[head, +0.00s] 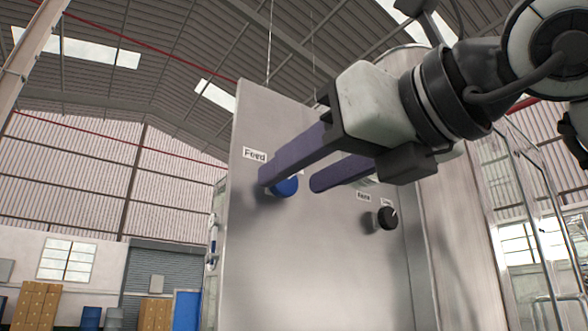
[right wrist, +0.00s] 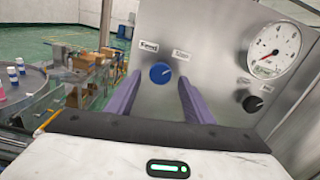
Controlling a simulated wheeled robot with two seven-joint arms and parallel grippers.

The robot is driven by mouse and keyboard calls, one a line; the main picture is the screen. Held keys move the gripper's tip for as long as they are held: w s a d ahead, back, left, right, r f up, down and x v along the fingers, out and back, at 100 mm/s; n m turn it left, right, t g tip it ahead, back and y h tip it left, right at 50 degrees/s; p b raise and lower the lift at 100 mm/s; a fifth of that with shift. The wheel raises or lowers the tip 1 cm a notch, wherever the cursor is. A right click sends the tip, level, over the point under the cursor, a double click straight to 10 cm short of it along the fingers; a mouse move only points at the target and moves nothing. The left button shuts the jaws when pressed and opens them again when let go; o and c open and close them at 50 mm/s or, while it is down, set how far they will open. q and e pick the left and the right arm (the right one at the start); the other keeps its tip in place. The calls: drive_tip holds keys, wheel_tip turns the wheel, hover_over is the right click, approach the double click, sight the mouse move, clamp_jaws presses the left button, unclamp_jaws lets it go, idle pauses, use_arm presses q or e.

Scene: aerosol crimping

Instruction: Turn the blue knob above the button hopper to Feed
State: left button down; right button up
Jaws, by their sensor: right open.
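The blue knob (head: 287,187) is on a grey metal panel, below and right of the "Feed" label (head: 255,155). My right gripper (head: 292,181) is open, with its two purple fingers pointing at the panel, one on each side of the knob. In the right wrist view the blue knob (right wrist: 160,74) shows between the fingers, with a gap on both sides. Its small white mark seems to point up and right, toward a second label (right wrist: 181,54) too small to read. The fingers partly hide the knob in the head view. My left gripper is not seen.
A black knob (head: 388,218) with its own labels is on the same panel (head: 310,270), lower right. A round dial gauge (right wrist: 275,50) is above it in the right wrist view. Cartons and a round table (right wrist: 25,85) with small coloured items stand off to the left.

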sight(281, 183)
drive_tip(key=shift+x, duration=0.95)
drive_tip(key=shift+w+a, duration=0.15)
drive_tip(key=shift+w, duration=0.05)
drive_tip(key=c, duration=1.1)
drive_tip(key=shift+o, duration=0.3)
